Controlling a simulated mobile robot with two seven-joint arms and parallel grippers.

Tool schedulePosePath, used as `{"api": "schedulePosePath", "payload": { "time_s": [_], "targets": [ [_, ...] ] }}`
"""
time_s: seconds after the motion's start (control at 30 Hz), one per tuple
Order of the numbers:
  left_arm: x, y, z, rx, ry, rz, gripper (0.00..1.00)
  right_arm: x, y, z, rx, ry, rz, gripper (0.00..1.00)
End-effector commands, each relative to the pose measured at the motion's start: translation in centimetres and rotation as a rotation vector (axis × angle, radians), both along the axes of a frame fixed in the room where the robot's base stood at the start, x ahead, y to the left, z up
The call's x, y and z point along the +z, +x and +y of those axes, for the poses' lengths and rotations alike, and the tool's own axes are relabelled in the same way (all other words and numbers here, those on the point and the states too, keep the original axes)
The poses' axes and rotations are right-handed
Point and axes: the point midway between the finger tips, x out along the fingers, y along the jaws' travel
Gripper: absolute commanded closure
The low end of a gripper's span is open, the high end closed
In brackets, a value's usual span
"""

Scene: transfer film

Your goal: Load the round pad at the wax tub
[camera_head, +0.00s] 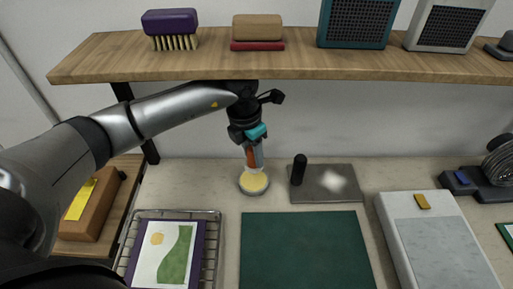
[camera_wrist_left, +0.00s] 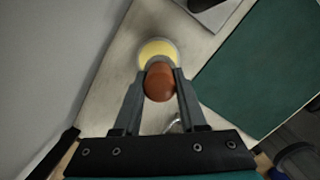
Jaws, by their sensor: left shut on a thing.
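The wax tub (camera_head: 254,184) is a small round pale container with yellow wax, standing on the counter behind the green mat. It also shows in the left wrist view (camera_wrist_left: 156,48). My left gripper (camera_head: 254,160) points down right over the tub. It is shut on the round pad, whose reddish-brown rounded handle (camera_wrist_left: 159,84) sits between the fingertips; the handle also shows in the head view (camera_head: 251,156). The pad's underside is hidden, so I cannot tell whether it touches the wax. My right gripper is not in view.
A grey plate (camera_head: 325,192) with a black knob (camera_head: 299,170) and a whitish patch lies right of the tub. A green mat (camera_head: 305,250) lies in front. A wire rack (camera_head: 214,232) holds a print (camera_head: 166,255). A wooden shelf (camera_head: 300,68) overhangs the back.

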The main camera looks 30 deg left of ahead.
Motion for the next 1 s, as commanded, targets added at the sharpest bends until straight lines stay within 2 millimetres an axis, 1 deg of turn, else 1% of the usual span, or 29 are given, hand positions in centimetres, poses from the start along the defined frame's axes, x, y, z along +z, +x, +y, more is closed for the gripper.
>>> {"api": "schedulePosePath", "payload": {
  "time_s": [0.03,0.13,0.4,0.6,0.7,1.0],
  "targets": [
    [0.7,0.7,0.3,0.011,-0.005,-0.022,1.00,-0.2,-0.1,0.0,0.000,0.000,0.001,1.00],
    [0.0,0.7,0.3,0.011,-0.004,-0.022,1.00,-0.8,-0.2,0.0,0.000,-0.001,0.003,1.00],
    [-3.2,0.5,0.2,0.008,-0.004,-0.017,1.00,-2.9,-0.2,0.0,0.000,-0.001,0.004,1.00],
    [-4.9,0.5,0.1,0.005,-0.004,-0.015,1.00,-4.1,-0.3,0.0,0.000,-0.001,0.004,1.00],
    [-5.1,0.5,0.1,0.006,-0.003,-0.015,1.00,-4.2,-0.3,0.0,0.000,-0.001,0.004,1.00],
    [-5.1,0.4,0.1,0.005,-0.004,-0.014,1.00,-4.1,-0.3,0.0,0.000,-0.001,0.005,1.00]
  ]
}}
